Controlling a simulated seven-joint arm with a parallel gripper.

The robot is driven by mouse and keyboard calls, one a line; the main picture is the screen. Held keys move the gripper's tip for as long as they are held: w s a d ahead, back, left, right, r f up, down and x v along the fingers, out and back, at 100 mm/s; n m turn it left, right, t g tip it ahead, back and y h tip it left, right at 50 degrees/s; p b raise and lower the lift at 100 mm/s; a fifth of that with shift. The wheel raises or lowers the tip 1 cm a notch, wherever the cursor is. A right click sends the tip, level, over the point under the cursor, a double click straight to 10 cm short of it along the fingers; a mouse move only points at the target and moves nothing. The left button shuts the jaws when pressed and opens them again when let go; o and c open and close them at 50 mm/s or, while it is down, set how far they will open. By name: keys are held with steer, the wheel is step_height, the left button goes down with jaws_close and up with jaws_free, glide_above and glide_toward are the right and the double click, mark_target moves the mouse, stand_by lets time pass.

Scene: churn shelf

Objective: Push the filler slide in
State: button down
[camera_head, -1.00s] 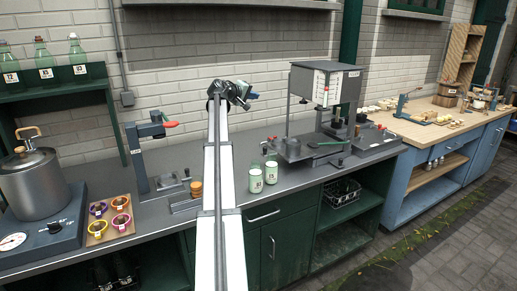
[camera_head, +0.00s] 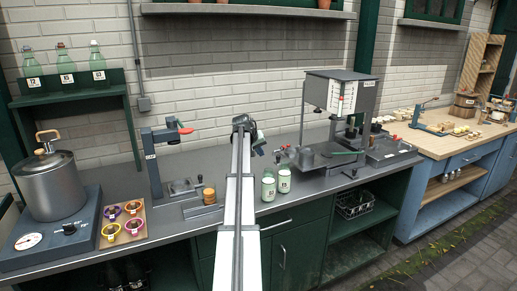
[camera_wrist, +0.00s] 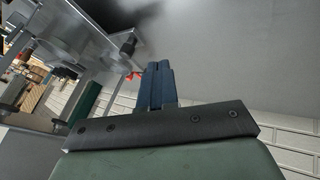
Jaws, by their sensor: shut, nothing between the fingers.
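The filler (camera_head: 342,92) is a grey box-shaped machine with a white scale, standing on the grey bench right of my arm.
Two labelled bottles (camera_head: 268,186) stand near the front edge, below the filler's left side. The bench behind my arm is clear.

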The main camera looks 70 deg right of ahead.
steer(key=s+d+f, duration=0.4)
steer(key=d, duration=0.1)
stand_by(0.3)
steer(key=shift+d, duration=0.1)
steer(key=s+d, duration=1)
steer(key=shift+s+r, duration=0.1)
steer(key=shift+s, duration=0.05)
steer(key=shift+d, duration=0.1)
